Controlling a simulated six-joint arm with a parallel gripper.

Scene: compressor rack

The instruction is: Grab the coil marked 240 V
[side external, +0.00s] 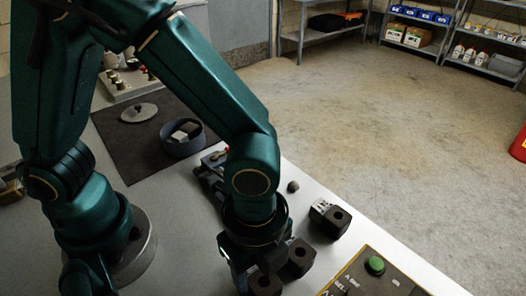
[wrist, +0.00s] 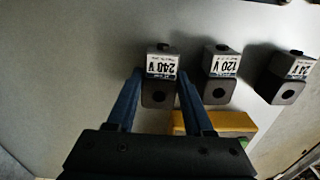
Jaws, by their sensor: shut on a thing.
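The coil marked 240 V (wrist: 159,93) is a black block with a round hole and a white label, upside down in the wrist view. My gripper (wrist: 161,78) has its two blue fingers on either side of this coil and is shut on it. In the side external view my gripper (side external: 250,262) is low over the table, and the coil (side external: 265,285) shows partly below it. The coil marked 120 V (wrist: 221,90) is close beside it, apart from the fingers. The coil marked 24 V (wrist: 290,80) is farther right.
A yellow-edged control panel (side external: 372,280) with a green button lies near the table's front edge. A small round part (side external: 293,186) lies on the table. Shelves (side external: 410,48) stand at the back, beyond open floor.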

